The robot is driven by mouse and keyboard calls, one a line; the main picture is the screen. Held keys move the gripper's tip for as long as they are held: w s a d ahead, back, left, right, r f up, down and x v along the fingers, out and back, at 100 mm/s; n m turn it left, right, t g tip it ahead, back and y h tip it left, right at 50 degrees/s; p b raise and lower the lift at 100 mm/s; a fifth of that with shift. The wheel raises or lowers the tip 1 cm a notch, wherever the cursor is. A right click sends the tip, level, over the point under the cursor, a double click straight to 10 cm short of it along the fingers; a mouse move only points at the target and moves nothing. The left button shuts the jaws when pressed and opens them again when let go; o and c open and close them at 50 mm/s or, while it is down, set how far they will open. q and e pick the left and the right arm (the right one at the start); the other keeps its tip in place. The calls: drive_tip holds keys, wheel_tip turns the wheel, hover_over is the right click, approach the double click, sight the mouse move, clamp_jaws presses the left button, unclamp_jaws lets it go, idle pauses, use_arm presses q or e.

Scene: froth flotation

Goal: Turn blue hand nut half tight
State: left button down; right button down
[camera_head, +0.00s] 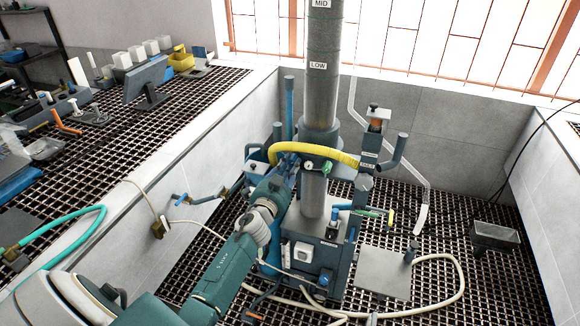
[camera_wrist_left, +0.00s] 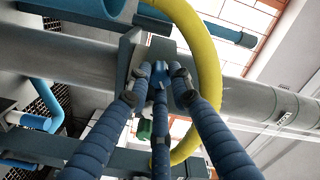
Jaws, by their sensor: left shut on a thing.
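My left arm reaches from the bottom of the head view to the grey column (camera_head: 320,110). The left gripper (camera_head: 288,163) is at the column's clamp, beside the yellow hose. In the left wrist view the three blue ribbed fingers of the left gripper (camera_wrist_left: 157,82) close together at a grey bracket (camera_wrist_left: 130,52) on the column. They are shut on a small blue part at their tips, which appears to be the blue hand nut. The fingers mostly cover it, so its turn angle and tightness cannot be told. My right gripper is not in view.
A yellow hose (camera_head: 335,152) curves around the column close to the gripper; it also arcs past the fingers in the wrist view (camera_wrist_left: 216,70). A round gauge (camera_head: 309,167) sits close by. A dark pump box (camera_head: 305,246) stands below on the grating.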

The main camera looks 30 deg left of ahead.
use_arm(q)
drive_tip(key=m+b, duration=0.1)
drive_tip(key=m, duration=0.3)
drive_tip(key=shift+r+m, duration=0.15)
drive_tip(key=shift+m, duration=0.15)
drive_tip(key=shift+a+r+m, duration=0.1)
drive_tip(key=shift+m, duration=1.8)
drive_tip(key=c, duration=1.6)
unclamp_jaws()
drive_tip(key=shift+o, duration=0.2)
drive_tip(key=shift+s, duration=0.1)
drive_tip(key=shift+s+f, duration=0.2)
drive_tip(key=shift+s, duration=0.1)
drive_tip(key=v, duration=1.1)
drive_tip(key=shift+d+r, duration=0.25)
